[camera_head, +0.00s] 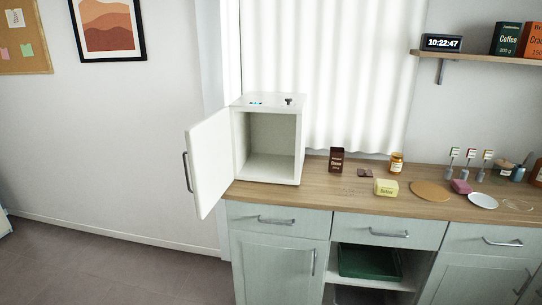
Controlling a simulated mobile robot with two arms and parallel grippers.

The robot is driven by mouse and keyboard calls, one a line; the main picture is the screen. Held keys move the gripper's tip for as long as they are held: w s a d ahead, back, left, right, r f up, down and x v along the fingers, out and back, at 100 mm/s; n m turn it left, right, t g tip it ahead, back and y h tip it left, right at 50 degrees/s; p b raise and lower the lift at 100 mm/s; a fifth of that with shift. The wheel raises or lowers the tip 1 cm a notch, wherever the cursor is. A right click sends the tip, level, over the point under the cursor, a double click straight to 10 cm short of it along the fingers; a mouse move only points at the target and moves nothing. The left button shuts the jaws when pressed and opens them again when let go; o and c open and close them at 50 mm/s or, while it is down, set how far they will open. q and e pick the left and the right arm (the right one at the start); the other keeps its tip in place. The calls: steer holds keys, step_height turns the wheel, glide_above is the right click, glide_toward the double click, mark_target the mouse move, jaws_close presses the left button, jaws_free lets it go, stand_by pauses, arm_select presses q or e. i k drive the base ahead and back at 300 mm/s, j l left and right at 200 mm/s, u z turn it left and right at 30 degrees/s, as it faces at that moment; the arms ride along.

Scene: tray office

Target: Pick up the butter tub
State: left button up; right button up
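The butter tub (386,187) is a small pale yellow box with a label. It sits on the wooden counter (330,193) near its front edge, right of the white cabinet. It is not covered by anything. Neither of my grippers shows in the head view.
A small white cabinet (297,150) stands at the counter's left end, its door (210,160) swung open to the left. A brown cocoa box (336,161), an orange-labelled jar (396,163) and a round wooden board (430,191) surround the tub. Drawers and a green tray (368,262) are below.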

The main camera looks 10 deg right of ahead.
mark_target(382, 187)
steer(key=i+j+z, duration=0.15)
steer(key=j+z, duration=0.15)
steer(key=i+j+z, duration=0.15)
steer(key=j+z, duration=0.15)
steer(key=j, duration=0.15)
steer(key=j+z, duration=0.3)
steer(key=i+j+z, duration=0.1)
steer(key=j+z, duration=0.2)
steer(key=j, duration=0.25)
steer(key=i+j, duration=0.1)
steer(key=j, duration=0.4)
steer(key=i+j, duration=0.1)
steer(key=j, duration=0.4)
steer(key=i+j, duration=0.1)
steer(key=j, duration=0.35)
steer(key=i, duration=0.75)
steer(key=z, duration=0.05)
